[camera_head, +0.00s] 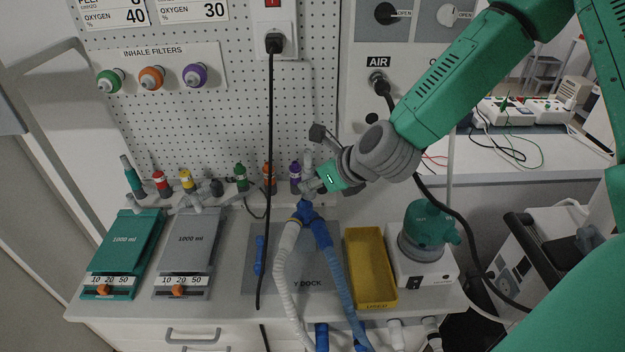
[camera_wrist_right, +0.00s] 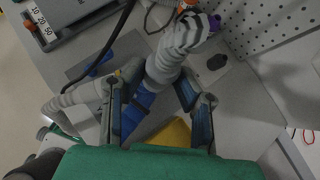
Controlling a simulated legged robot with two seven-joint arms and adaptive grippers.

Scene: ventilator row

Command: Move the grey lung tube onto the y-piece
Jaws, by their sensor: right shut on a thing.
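My right gripper (camera_head: 312,187) reaches in from the right over the dock mat. In the right wrist view its two fingers (camera_wrist_right: 158,112) stand either side of a pale grey ribbed tube, the grey lung tube (camera_wrist_right: 183,42), and are shut on it. A pale upright piece of it shows above the gripper in the head view. The blue y-piece (camera_head: 303,213) is just below the gripper, with a white hose (camera_head: 283,265) and a blue hose (camera_head: 333,275) running down from it. Whether tube and y-piece touch is hidden. My left gripper is out of view.
The grey lung (camera_head: 188,243) and green lung (camera_head: 125,240) lie at the left. A yellow tray (camera_head: 368,268) and a green-topped humidifier (camera_head: 425,228) stand at the right. A black cable (camera_head: 269,130) hangs in front.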

